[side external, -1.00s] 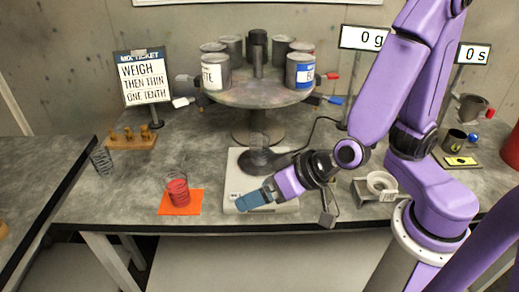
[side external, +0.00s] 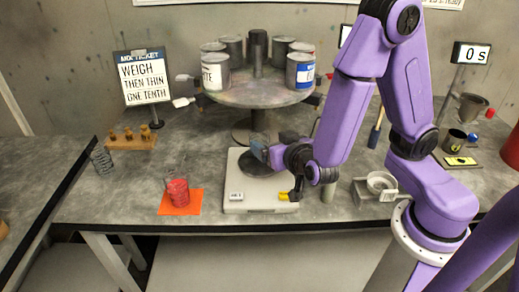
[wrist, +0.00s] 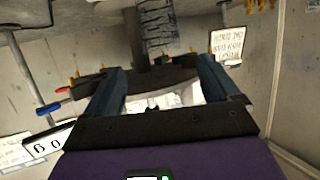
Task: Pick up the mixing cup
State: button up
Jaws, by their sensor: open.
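A clear cup with red contents (side external: 178,192) stands on an orange mat (side external: 171,209) at the front left of the bench; I cannot tell for sure that it is the mixing cup. My gripper (side external: 270,144) is open, with blue fingers, above the back of the pale scale (side external: 243,188) and well to the right of that cup. In the wrist view my gripper (wrist: 160,76) has its fingers wide apart, with nothing held between them. A dark round base on the scale is partly hidden by my gripper.
A turntable (side external: 258,92) with several paint cans stands behind my gripper. The mix ticket sign (side external: 143,78) and a wooden block with pegs (side external: 133,139) are at the left. The bench between mat and scale is clear.

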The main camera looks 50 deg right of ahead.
aim_at(256, 133)
jog(key=x, duration=1)
jog(key=shift+w, duration=0.45)
jog(key=c, duration=1.1)
